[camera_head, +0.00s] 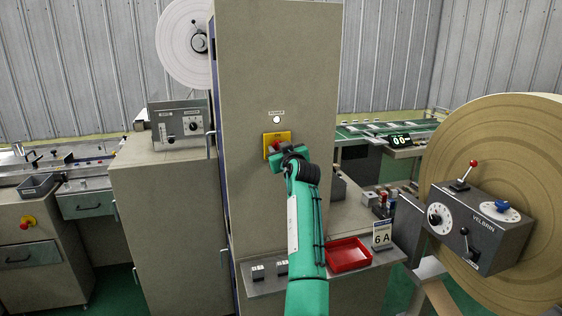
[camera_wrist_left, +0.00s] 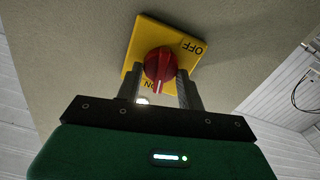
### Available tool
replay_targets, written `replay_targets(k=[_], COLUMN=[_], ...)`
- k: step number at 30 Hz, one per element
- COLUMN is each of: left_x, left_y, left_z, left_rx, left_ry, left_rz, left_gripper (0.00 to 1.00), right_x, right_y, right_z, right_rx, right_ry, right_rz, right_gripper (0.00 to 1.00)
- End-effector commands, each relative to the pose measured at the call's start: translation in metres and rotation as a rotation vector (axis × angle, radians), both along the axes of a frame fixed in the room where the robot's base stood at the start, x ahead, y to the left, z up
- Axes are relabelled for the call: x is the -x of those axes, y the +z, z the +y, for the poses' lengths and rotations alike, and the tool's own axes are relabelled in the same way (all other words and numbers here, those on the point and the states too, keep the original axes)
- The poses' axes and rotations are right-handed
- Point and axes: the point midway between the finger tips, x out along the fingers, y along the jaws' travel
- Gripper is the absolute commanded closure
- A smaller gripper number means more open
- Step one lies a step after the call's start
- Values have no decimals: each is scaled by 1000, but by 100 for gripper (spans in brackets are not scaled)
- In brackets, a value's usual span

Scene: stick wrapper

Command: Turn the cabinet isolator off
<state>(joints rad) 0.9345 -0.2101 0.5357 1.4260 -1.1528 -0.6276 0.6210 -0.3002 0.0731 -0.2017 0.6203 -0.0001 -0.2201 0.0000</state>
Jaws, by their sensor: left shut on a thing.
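The cabinet isolator is a red rotary knob (camera_wrist_left: 160,63) on a yellow plate (camera_wrist_left: 137,48) marked OFF and ON. In the head view the plate (camera_head: 268,139) sits on the tall beige cabinet's front, with the knob partly hidden behind my gripper. My left gripper (camera_head: 284,152) is at the knob. In the left wrist view its fingers (camera_wrist_left: 158,82) stand on either side of the knob, shut on it. The knob's white mark points toward the ON label. My right gripper is in neither view.
A pale round lamp (camera_head: 277,119) sits above the plate. Below, a ledge holds a red tray (camera_head: 348,256) and a "6 A" card (camera_head: 382,235). A large brown roll (camera_head: 535,150) with a grey control box (camera_head: 475,228) stands at right.

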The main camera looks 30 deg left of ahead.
Motion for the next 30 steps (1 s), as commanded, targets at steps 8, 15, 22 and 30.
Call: replay_targets(k=[8, 15, 22, 30], left_x=[1, 2, 2, 3], left_y=[-6, -6, -5, -4], left_z=[1, 1, 2, 2], left_rx=[129, 259, 402, 568], left_ry=[0, -1, 0, -1], left_rz=[-157, -309, -474, -669], left_gripper=[84, 84, 84, 84], right_x=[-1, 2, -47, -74], right_y=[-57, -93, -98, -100], right_z=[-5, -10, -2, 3], right_rx=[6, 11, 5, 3], right_ry=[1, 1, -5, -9], right_rz=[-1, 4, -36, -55], right_gripper=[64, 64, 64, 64])
